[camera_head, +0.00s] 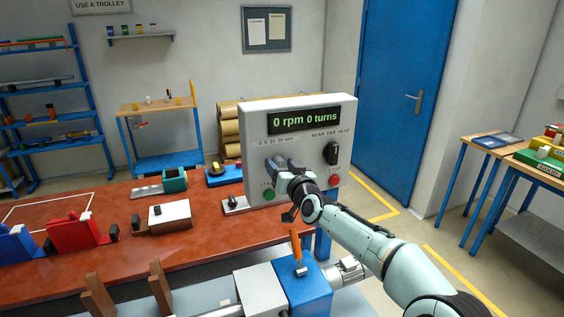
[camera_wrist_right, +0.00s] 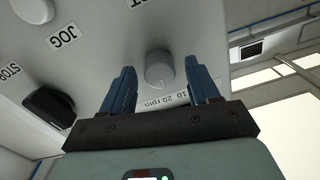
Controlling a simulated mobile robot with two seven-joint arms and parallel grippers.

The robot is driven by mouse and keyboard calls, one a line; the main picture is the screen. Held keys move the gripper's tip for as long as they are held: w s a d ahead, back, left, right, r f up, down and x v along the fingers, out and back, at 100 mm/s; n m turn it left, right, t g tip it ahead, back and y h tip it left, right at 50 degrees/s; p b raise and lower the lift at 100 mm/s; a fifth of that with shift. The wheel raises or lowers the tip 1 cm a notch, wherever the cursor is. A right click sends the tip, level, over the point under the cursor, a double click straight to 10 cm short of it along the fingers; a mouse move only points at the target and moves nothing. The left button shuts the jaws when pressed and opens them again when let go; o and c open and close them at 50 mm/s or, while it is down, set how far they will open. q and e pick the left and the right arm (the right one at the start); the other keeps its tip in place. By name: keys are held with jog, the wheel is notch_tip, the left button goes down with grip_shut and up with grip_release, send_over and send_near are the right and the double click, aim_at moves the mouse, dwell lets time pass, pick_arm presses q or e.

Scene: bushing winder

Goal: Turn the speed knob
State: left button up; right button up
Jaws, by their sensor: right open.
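The grey control box (camera_head: 298,120) stands on the red bench, and its display (camera_head: 304,120) reads "0 rpm 0 turns". In the head view my right gripper (camera_head: 275,164) is at the box's front, below the rpm scale, and hides the speed knob. The wrist view shows the round grey speed knob (camera_wrist_right: 159,70) beside the "10 20 rpm" markings. The blue fingers of my right gripper (camera_wrist_right: 159,77) are open, one on each side of the knob, with a visible gap on both sides. How deep they reach around it I cannot tell. My left gripper is not in view.
The box also carries a black selector (camera_head: 332,153), a red button (camera_head: 334,181) and a green button (camera_head: 269,195), close to my right gripper. A small lever unit (camera_head: 235,204) sits left of the box.

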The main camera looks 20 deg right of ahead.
jog(key=shift+c, duration=0.5)
jog(key=shift+s, duration=0.1)
jog(key=c, duration=0.9)
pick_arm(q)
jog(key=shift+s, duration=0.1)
pick_arm(e)
jog(key=shift+c, duration=0.2)
jog(key=shift+f+m+b, duration=0.1)
jog(key=shift+m+b, duration=0.5)
jog(key=shift+m, duration=0.4)
jog(key=m+b, duration=0.1)
jog(key=m, duration=0.1)
jog(key=shift+m, duration=0.3)
jog(key=m+b, duration=0.1)
jog(key=m, duration=0.2)
jog(key=shift+m, duration=0.3)
pick_arm(q)
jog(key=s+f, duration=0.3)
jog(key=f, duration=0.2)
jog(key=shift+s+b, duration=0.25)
jog(key=shift+b, duration=0.05)
pick_arm(e)
jog(key=shift+m, duration=1.8)
